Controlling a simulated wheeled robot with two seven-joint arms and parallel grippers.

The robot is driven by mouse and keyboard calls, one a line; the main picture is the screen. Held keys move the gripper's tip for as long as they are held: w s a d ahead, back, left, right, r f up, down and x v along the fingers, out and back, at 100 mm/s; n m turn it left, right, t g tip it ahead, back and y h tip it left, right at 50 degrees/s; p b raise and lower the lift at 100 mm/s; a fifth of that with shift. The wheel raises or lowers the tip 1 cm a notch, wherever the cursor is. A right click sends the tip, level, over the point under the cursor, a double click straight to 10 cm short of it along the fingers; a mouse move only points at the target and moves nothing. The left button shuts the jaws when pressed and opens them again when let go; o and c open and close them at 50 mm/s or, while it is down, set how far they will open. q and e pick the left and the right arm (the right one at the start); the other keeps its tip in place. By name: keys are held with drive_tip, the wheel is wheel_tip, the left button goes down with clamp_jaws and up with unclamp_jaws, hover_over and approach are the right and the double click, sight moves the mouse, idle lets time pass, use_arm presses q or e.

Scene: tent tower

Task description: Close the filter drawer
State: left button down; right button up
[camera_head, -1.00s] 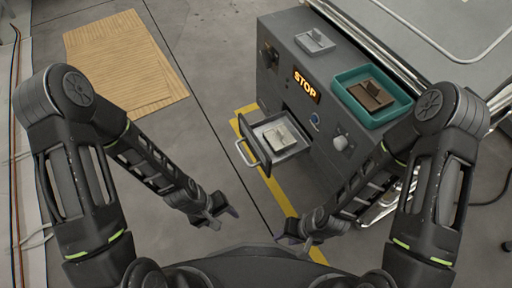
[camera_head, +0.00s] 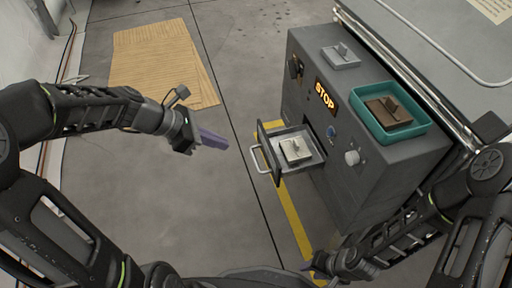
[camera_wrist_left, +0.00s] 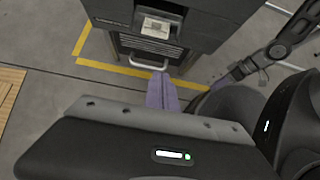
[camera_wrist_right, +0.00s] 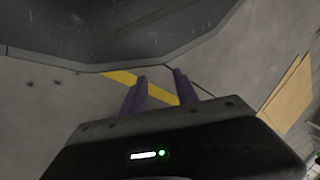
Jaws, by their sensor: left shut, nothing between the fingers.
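The filter drawer (camera_head: 312,160) sticks out of the front of the grey machine (camera_head: 370,165), with a light block (camera_head: 295,149) lying in it. Its bar handle (camera_head: 257,160) faces left. In the left wrist view the drawer handle (camera_wrist_left: 147,66) is ahead of the fingertips, apart from them. My left gripper (camera_head: 214,139) is shut and empty, in the air left of the handle. My right gripper (camera_head: 314,271) is low in front of the machine, away from the drawer. Its two fingers (camera_wrist_right: 160,85) stand apart with nothing between them in the right wrist view.
On the machine's top are a teal tray (camera_head: 422,131) with a brown block (camera_head: 388,112) and a grey plate with a handle (camera_head: 340,57). Yellow floor tape (camera_head: 292,215) and wooden sheets (camera_head: 160,60) lie on open floor.

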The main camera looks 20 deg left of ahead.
sight(270, 151)
use_arm(q)
drive_tip(key=b+x, duration=0.1)
drive_tip(key=x, duration=0.3)
drive_tip(key=d+r+b+x, duration=0.1)
drive_tip(key=b+x, duration=0.1)
drive_tip(key=x, duration=0.2)
drive_tip(key=w+b+x, duration=0.1)
drive_tip(key=b+x, duration=0.1)
drive_tip(key=x, duration=0.2)
drive_tip(key=shift+w+d+r, duration=0.1)
drive_tip(key=shift+w+d, duration=0.05)
drive_tip(key=shift+d, duration=0.45)
drive_tip(key=shift+w+r, duration=0.1)
drive_tip(key=shift+w+d+r, duration=0.1)
drive_tip(key=shift+w+d, duration=0.05)
drive_tip(key=shift+d, duration=0.15)
drive_tip(key=w+d+p, duration=0.2)
drive_tip(key=d, duration=0.1)
drive_tip(key=w+d+p, duration=0.2)
drive_tip(key=d, duration=0.2)
drive_tip(key=w+d+p, duration=0.3)
drive_tip(key=d, duration=0.1)
drive_tip(key=shift+w+d, duration=0.15)
drive_tip(key=shift+d, duration=0.1)
drive_tip(key=shift+w+d, duration=0.1)
drive_tip(key=shift+d, duration=0.05)
